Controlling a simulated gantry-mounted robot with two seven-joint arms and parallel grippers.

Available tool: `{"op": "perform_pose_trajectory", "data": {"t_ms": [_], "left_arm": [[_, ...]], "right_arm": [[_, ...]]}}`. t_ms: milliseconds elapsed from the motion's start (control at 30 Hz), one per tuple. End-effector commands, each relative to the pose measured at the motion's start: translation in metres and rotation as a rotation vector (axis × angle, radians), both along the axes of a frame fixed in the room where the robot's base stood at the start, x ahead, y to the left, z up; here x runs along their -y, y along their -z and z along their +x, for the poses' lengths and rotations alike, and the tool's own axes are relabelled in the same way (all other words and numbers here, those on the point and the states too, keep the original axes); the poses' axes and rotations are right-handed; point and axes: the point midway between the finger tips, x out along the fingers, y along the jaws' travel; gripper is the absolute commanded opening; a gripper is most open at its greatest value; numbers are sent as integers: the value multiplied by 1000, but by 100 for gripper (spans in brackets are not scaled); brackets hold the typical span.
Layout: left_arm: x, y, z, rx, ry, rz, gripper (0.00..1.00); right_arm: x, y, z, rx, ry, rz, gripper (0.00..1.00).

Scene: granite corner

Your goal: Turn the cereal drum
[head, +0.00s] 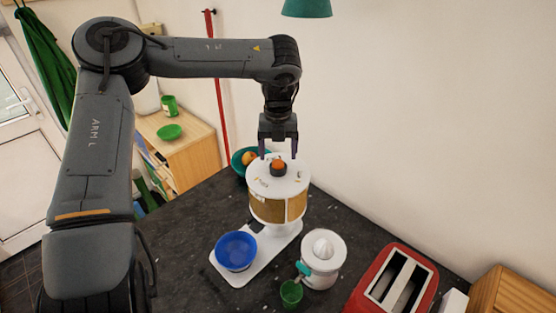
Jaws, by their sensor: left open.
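The cereal drum (277,208) is a round dispenser with a white top, a tan, cereal-coloured side and an orange-topped knob (279,167) in the middle of its lid. It stands on a white base plate (231,278) on the dark counter. A blue bowl (236,250) sits on the front of that base. My left gripper (278,154) points down just above the drum's lid, with its open fingers either side of and above the knob. I cannot tell whether the fingers touch anything. My right gripper is not in view.
A white juicer (322,258) and a green cup (291,293) stand right of the base. A red toaster (394,283) is at the front right. A teal bowl with orange fruit (241,164) sits behind the drum. The counter's left part is clear.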

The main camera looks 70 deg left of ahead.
Motion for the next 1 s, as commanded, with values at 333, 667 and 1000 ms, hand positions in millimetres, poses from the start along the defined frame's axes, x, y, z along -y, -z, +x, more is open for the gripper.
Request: {"op": "perform_pose_trajectory", "data": {"t_ms": [333,667,1000], "left_arm": [[0,-56,1,2,-2,3,79],[0,-72,0,1,-1,0,79],[0,-72,0,1,0,0,79]], "right_arm": [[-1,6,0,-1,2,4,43],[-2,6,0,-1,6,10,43],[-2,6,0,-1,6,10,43]]}}
